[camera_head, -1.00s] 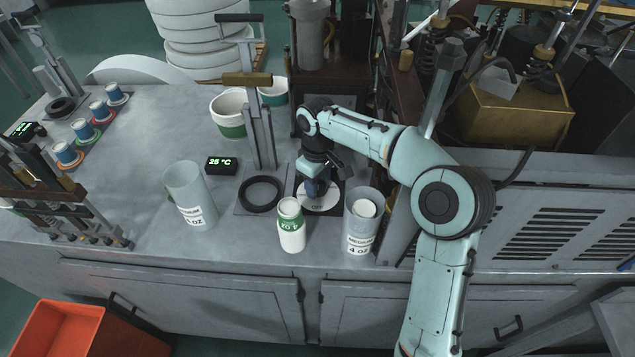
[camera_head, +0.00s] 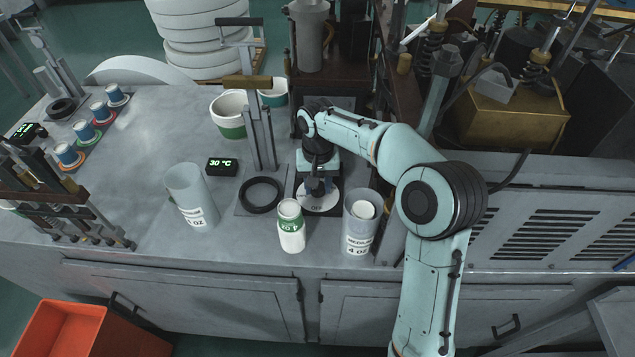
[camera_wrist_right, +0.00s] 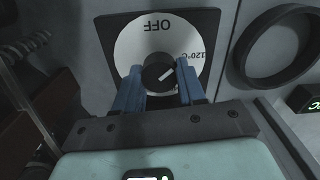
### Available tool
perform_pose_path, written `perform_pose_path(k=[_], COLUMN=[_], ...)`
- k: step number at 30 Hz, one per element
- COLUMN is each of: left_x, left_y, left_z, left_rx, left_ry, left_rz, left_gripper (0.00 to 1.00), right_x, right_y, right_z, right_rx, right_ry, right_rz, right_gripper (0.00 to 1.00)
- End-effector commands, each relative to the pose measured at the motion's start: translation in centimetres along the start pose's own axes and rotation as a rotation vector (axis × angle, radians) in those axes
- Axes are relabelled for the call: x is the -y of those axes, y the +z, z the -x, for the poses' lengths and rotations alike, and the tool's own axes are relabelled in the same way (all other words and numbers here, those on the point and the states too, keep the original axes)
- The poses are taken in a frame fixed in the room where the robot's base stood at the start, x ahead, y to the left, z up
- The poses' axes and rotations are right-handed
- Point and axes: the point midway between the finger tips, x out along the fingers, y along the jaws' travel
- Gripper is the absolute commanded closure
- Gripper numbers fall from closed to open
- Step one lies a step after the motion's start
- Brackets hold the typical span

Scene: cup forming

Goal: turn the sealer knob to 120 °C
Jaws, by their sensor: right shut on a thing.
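The sealer knob (camera_wrist_right: 158,75) is a dark round knob with a white pointer mark, in the middle of a white dial (camera_wrist_right: 135,45) marked OFF and 120 °C. In the right wrist view the pointer is turned away from OFF, toward the 120 °C side. My right gripper (camera_wrist_right: 158,88) has its two blue fingers shut on the knob, one on each side. In the head view the right gripper (camera_head: 319,187) stands over the dial (camera_head: 318,203) and hides the knob. A small black display (camera_head: 221,167) reads 30 °C in green. My left gripper is not in view.
A black ring (camera_head: 262,195) lies left of the dial. A white and green cup stack (camera_head: 291,228) and clear tubes (camera_head: 190,195) (camera_head: 359,225) stand near the front edge. The sealer's column (camera_head: 262,135) rises behind the ring.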

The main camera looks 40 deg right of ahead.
Motion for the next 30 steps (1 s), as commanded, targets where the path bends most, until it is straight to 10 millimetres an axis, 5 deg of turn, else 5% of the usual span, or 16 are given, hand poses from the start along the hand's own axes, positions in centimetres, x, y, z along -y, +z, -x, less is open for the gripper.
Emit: perform_pose_path(k=[15,30], left_x=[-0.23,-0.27], left_y=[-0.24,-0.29], left_z=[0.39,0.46], left_rx=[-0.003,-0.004], left_ry=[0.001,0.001], left_rz=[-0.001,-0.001], left_gripper=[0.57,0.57], right_x=[-0.04,-0.08], right_y=[0.08,0.09], right_z=[0.00,-0.05], right_rx=[0.002,0.002], right_ry=[0.000,0.001], right_rz=[-0.406,-0.532], right_gripper=[0.91,0.91])
